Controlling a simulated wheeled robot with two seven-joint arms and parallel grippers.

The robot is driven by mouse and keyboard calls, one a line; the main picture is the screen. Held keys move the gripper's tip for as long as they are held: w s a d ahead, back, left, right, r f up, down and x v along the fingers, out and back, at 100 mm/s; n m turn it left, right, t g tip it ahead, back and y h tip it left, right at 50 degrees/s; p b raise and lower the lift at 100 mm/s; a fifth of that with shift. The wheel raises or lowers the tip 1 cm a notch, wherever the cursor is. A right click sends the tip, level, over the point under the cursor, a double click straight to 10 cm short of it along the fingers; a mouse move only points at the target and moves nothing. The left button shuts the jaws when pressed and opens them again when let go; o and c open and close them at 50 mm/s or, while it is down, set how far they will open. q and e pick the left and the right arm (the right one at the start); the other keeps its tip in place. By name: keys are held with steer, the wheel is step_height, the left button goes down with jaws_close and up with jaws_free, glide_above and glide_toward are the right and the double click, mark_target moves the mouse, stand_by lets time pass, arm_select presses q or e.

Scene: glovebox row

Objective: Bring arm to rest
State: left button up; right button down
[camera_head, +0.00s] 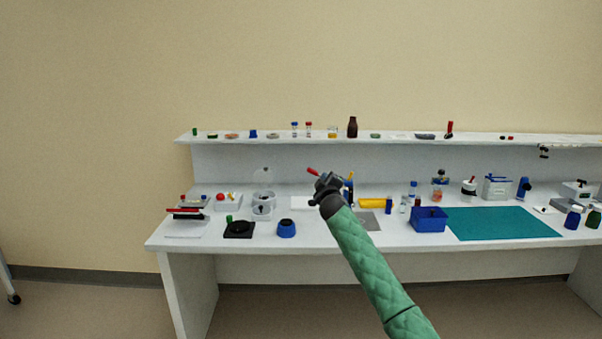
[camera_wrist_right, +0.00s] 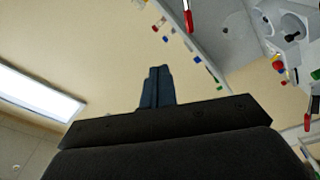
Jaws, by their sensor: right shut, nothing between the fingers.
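My right gripper (camera_head: 327,185) shows near the middle of the head view, at the end of my green-sleeved arm. It is in front of the white bench (camera_head: 330,238) and hides part of the bench top behind it. In the right wrist view its dark fingers (camera_wrist_right: 157,87) are together with nothing between them. My left gripper is not in view.
A blue bin (camera_head: 429,220) and a teal mat (camera_head: 502,223) are to the right of my arm. A blue ring-shaped piece (camera_head: 286,229) and a black dish (camera_head: 239,230) are to its left. A shelf (camera_head: 290,138) with small items runs along the back.

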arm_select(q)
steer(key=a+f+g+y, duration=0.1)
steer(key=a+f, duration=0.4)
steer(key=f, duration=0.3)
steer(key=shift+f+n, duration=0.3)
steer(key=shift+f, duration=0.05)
arm_select(e)
steer(key=s+d+f+m+g, duration=0.2)
steer(key=s+f+g, duration=0.4)
steer(key=s+f, duration=1.3)
steer(key=s+d+f+m+g, duration=0.3)
steer(key=s+f, duration=1.6)
steer(key=s, duration=1.5)
steer(key=s+d+f+m+g, duration=0.2)
steer(key=s+f+m+g, duration=0.3)
steer(key=s+f, duration=1.4)
steer(key=s+g, duration=0.3)
steer(key=s, duration=0.4)
steer(key=shift+s+d+f+g, duration=0.15)
steer(key=shift+d+f+g, duration=0.1)
steer(key=shift+g, duration=0.15)
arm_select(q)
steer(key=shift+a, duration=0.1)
